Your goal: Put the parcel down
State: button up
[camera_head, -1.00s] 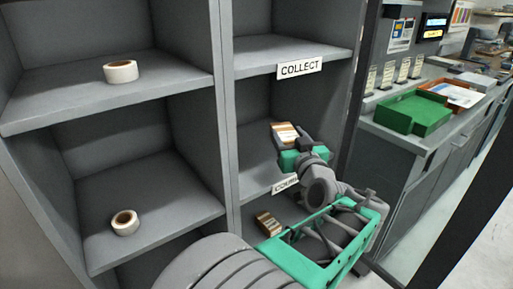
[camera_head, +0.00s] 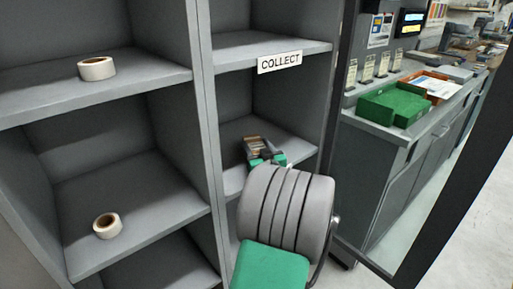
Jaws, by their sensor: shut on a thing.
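The parcel (camera_head: 252,144), a small brown box, is inside the right column's compartment below the COLLECT sign (camera_head: 280,62). My gripper (camera_head: 262,156), dark with green parts, is shut on it from the front. The parcel is low, near the compartment's floor (camera_head: 285,139); I cannot tell whether it touches it. My arm's large grey joint hides much of the gripper and the shelf edge below.
White tape rolls stand on the left column's upper shelf (camera_head: 97,68) and lower shelf (camera_head: 107,225). A grey divider (camera_head: 205,130) separates the columns. At right, a counter holds a green tray (camera_head: 395,105) and an orange tray (camera_head: 433,84).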

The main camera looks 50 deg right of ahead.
jog(key=shift+f+b, duration=0.2)
jog(key=shift+b, duration=0.1)
jog(key=o, duration=1.6)
jog(key=shift+r+p, duration=0.25)
jog(key=shift+p, duration=0.05)
jog(key=shift+s+a+f, duration=0.1)
jog(key=shift+s+a, duration=0.05)
jog(key=shift+s, duration=0.15)
jog(key=b+v, duration=0.1)
jog(key=v, duration=1)
jog(key=shift+s+a, duration=0.1)
jog(key=shift+a, duration=0.1)
